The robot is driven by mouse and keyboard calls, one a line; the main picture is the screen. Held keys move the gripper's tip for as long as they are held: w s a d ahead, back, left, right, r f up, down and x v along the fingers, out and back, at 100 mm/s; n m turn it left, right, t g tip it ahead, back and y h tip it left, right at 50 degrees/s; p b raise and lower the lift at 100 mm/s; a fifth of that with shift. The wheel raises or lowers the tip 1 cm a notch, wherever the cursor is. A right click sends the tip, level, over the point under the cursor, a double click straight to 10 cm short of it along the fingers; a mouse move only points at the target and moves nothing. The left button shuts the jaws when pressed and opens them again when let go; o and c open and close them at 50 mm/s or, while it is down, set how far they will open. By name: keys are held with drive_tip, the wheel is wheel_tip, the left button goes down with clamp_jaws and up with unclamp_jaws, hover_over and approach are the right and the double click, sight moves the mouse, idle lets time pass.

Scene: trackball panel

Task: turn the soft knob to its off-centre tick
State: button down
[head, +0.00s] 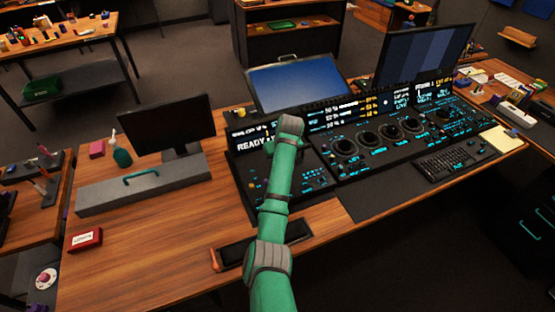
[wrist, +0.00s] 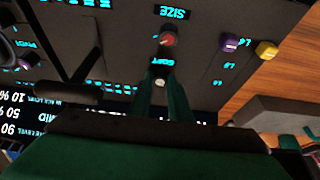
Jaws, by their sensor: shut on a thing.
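The soft knob (wrist: 160,82) is a small pale-topped knob near the middle of the wrist view. It lies just below the upside-down SOFT label (wrist: 163,62). My gripper (wrist: 163,88) has its two green fingers either side of this knob and is shut on it. The fingers hide the knob's sides, and I cannot make out its pointer or ticks. In the head view my arm covers the gripper and the knob at the left part of the control panel (head: 310,185).
A red-topped knob (wrist: 168,40) under the SIZE label is close to the fingertips. Purple (wrist: 231,42) and yellow (wrist: 267,49) knobs are to the right. A dark lever-like bar (wrist: 68,95) is to the left. A monitor (head: 168,125) stands left of the panel.

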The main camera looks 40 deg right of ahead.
drive_tip(key=shift+w, duration=0.1)
drive_tip(key=c, duration=1.6)
unclamp_jaws()
drive_tip(key=shift+a, duration=0.15)
drive_tip(key=shift+c, duration=0.2)
drive_tip(key=shift+r, duration=0.1)
drive_tip(key=d+v, duration=0.1)
drive_tip(key=v, duration=0.9)
drive_tip(key=shift+s+a+r, duration=0.25)
drive_tip(key=shift+s+a, duration=0.05)
drive_tip(key=shift+a, duration=0.1)
drive_tip(key=shift+w, duration=0.15)
